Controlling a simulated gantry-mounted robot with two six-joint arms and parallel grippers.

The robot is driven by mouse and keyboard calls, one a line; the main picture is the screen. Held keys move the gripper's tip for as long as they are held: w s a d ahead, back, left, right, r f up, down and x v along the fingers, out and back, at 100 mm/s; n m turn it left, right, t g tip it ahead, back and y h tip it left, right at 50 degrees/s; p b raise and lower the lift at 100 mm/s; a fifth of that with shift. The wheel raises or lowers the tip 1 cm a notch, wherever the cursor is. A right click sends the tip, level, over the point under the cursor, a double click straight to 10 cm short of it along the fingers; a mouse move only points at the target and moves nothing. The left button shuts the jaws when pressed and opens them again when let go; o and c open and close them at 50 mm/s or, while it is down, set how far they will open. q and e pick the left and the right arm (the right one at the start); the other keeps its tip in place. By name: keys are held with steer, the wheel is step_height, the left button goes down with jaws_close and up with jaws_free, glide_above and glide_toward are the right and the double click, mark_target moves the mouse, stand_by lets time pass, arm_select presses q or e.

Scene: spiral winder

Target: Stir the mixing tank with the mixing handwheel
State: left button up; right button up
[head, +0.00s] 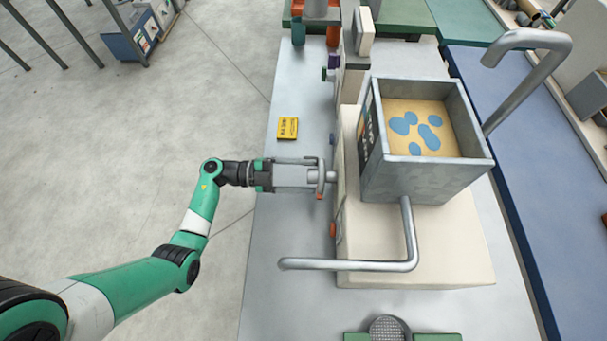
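The mixing tank (381,177) is an open grey square box on a cream base (460,262). Tan contents with several blue patches lie in it. The mixing handwheel (321,171) is a small grey wheel, seen nearly edge-on, on a short shaft at the left side of the base. A small red-orange piece shows at its lower end. My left gripper (313,176) reaches in from the left, its fingertips at the handwheel. They overlap the wheel in the picture, so I cannot tell whether they grip it or how far apart they are. My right gripper is out of view.
A bent pipe (408,235) runs from the tank's front to the left over the bench. Another pipe (530,84) arches at the tank's right. A yellow label block (287,128) lies on the bench behind my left gripper. A round grey mesh piece (389,329) is at the front.

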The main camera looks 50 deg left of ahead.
arm_select(q)
jaws_close()
steer(key=shift+m, duration=0.4)
steer(key=m+b, duration=0.1)
steer(key=m, duration=0.3)
steer(key=shift+f, duration=0.15)
steer(key=m+b, duration=0.1)
steer(key=m, duration=0.4)
steer(key=shift+f+b, duration=0.1)
steer(key=shift+b, duration=0.25)
steer(key=m+b, duration=0.3)
steer(key=m, duration=0.2)
steer(key=shift+f, duration=0.1)
steer(key=shift+m+b, duration=1.4)
steer(key=shift+m, duration=1.1)
